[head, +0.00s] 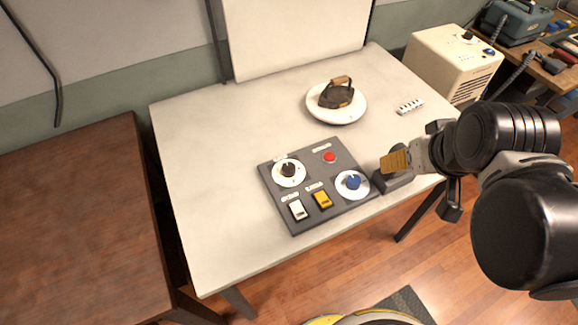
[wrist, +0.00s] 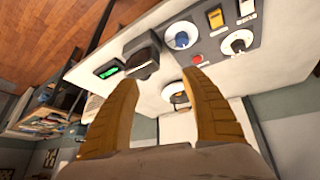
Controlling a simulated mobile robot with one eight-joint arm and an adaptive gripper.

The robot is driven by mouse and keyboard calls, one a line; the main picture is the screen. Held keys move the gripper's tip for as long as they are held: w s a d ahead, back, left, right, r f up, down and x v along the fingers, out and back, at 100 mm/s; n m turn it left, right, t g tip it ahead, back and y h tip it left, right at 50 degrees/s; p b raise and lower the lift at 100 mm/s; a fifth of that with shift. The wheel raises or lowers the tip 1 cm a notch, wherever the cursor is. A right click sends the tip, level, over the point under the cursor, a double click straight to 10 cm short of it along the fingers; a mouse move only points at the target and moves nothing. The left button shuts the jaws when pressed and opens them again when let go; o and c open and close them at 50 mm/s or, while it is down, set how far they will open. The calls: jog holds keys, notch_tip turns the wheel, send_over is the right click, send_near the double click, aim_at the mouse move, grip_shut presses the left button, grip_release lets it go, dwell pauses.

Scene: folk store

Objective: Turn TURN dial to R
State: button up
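A dark grey control panel (head: 318,211) lies on the white table. It has a dial with a black knob (head: 288,171) at its upper left and a dial with a blue knob (head: 353,182) at its lower right. The labels are too small to read, so I cannot tell which one is TURN. Both dials also show in the wrist view, blue (wrist: 182,36) and black (wrist: 237,45). My gripper (head: 393,162) is above the table, right of the panel and apart from both dials. In the wrist view its tan fingers (wrist: 160,82) are spread with nothing between them.
The panel also has a red button (head: 330,156), a white switch (head: 298,210) and a yellow switch (head: 323,199). A dark box (head: 392,181) stands just right of the panel, below my gripper. An old iron (head: 336,93) sits on a white plate (head: 352,115) behind. The table's left side is clear.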

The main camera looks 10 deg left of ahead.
jog(key=w+a+n+g, duration=0.2)
jog(key=w+a+n, duration=0.2)
jog(key=a+n, duration=0.15)
jog(key=n+g, duration=0.4)
jog(key=n, duration=0.6)
send_near(289, 167)
notch_tip(289, 167, down, 11)
jog(key=b, duration=0.3)
jog(key=shift+w+a+r, duration=0.1)
jog(key=shift+w+r, duration=0.05)
grip_shut()
